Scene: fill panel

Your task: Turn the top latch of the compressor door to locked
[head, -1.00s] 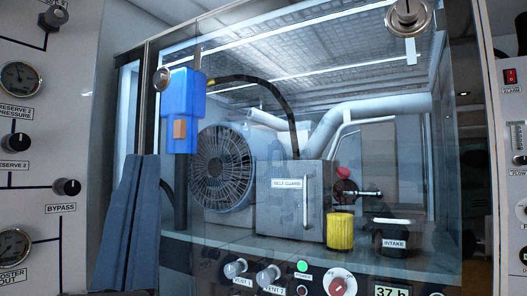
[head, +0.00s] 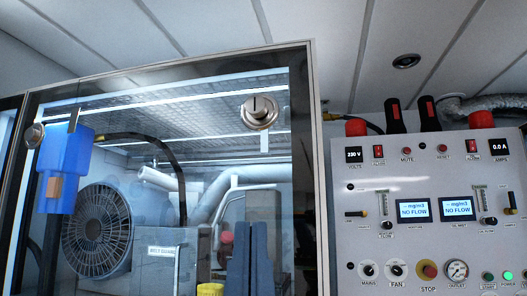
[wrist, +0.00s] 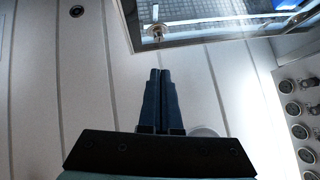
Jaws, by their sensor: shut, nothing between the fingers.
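The top latch (head: 260,112) is a round silver knob at the upper right of the glass compressor door (head: 299,180). Its dark mark points about upright in the head view. In the wrist view the latch (wrist: 158,31) sits near the door frame's corner, straight beyond my fingertips. My gripper (head: 251,226) is below the latch in the head view, its blue-grey fingers pointing up. In the wrist view my gripper (wrist: 161,72) has its fingers together and empty, with a visible gap to the latch.
A second round knob (head: 34,135) is at the door's left side. A control panel (head: 428,210) with switches and displays stands right of the door. A round fitting (head: 406,61) is in the ceiling.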

